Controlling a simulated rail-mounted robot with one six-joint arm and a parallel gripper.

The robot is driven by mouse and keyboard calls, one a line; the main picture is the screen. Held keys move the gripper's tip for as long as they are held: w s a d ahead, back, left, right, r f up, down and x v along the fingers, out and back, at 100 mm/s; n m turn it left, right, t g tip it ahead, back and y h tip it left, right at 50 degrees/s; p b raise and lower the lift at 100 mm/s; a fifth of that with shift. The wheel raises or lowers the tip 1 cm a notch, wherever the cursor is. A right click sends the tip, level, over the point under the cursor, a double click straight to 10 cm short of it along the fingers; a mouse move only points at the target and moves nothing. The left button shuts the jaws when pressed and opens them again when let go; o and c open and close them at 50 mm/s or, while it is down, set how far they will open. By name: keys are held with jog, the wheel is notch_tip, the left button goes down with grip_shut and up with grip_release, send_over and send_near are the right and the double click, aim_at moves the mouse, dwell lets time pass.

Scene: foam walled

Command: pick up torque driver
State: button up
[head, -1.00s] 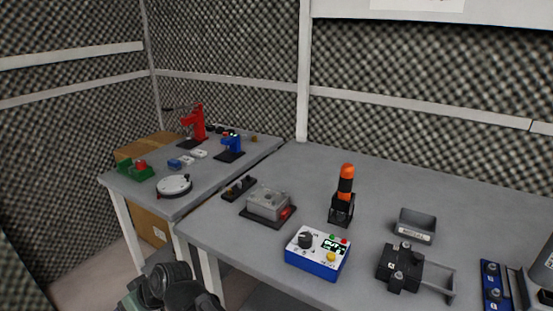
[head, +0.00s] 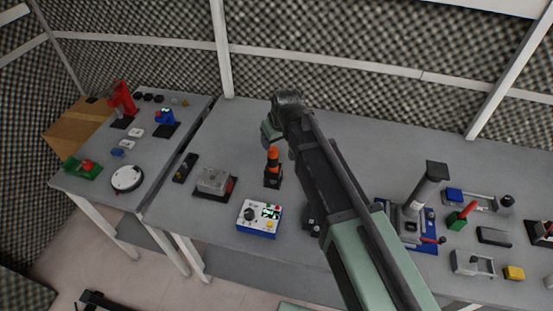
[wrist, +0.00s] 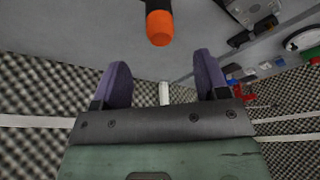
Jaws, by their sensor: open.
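The torque driver (head: 273,157), with an orange and black handle, stands upright in a black holder (head: 272,181) on the long grey table. In the wrist view its orange end (wrist: 159,28) shows beyond my fingertips, roughly in line with the gap between them. My gripper (wrist: 161,68) is open, with two purple fingers apart and nothing between them. In the head view my arm reaches over the table from the lower right, with its end just above and behind the driver. The fingers are hard to make out there.
A blue and white control box (head: 259,219) stands in front of the driver, and a grey box on a dark base (head: 213,182) to its left. My arm partly hides a black block (head: 311,212). A press-like stand (head: 420,200) is farther right. Foam walls rise behind the table.

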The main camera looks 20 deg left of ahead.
aim_at(273, 149)
jog(key=b+x, duration=0.8)
jog(key=x, duration=0.2)
jog(key=shift+s+r+p, duration=0.1)
jog(key=shift+r+p, duration=0.2)
jog(key=shift+r, duration=0.05)
jog(key=c, duration=1.1)
notch_tip(273, 149, up, 29)
jog(key=p, duration=2.9)
